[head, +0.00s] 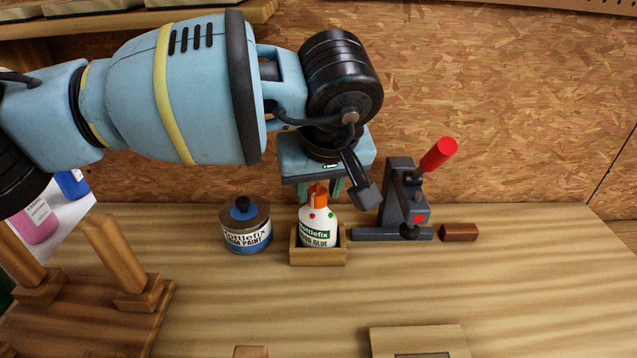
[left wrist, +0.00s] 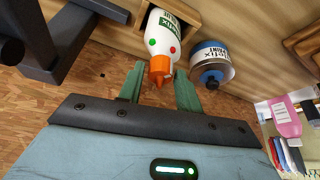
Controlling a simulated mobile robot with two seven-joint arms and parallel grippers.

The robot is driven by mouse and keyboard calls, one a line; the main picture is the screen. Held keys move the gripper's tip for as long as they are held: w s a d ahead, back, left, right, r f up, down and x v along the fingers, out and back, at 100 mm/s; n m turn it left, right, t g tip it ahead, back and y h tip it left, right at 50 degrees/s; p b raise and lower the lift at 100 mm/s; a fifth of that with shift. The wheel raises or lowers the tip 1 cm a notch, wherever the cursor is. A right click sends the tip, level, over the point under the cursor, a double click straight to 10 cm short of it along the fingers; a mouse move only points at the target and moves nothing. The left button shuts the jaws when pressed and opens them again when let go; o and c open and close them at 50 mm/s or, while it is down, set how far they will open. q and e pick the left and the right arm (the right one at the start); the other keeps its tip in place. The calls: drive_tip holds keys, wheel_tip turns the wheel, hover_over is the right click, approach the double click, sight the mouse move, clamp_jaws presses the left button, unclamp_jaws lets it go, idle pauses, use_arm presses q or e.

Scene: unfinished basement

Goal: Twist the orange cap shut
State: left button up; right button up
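The white glue bottle (head: 318,228) stands upright in a small wooden holder (head: 318,258), its orange cap (head: 318,192) on top. Red and green dots show on the bottle's shoulder. My left gripper (head: 320,188) is above the bottle, pointing down, its fingers apart on either side of the cap. In the left wrist view, the orange cap (left wrist: 160,68) lies between the two green fingertips, with gaps beside it; the bottle (left wrist: 165,35) extends beyond. Whether the cap is fully seated cannot be told. My right gripper is not in view.
A paint can (head: 246,228) stands left of the holder. A dark clamp with a red handle (head: 437,155) stands close on the right, with a brown block (head: 459,232) beyond it. A wooden rack (head: 125,262) is at left. The front middle of the bench is mostly clear.

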use_arm(q)
drive_tip(key=shift+o, duration=1.1)
drive_tip(key=v, duration=0.7)
drive_tip(key=shift+s+r, duration=0.2)
drive_tip(key=shift+r, duration=0.2)
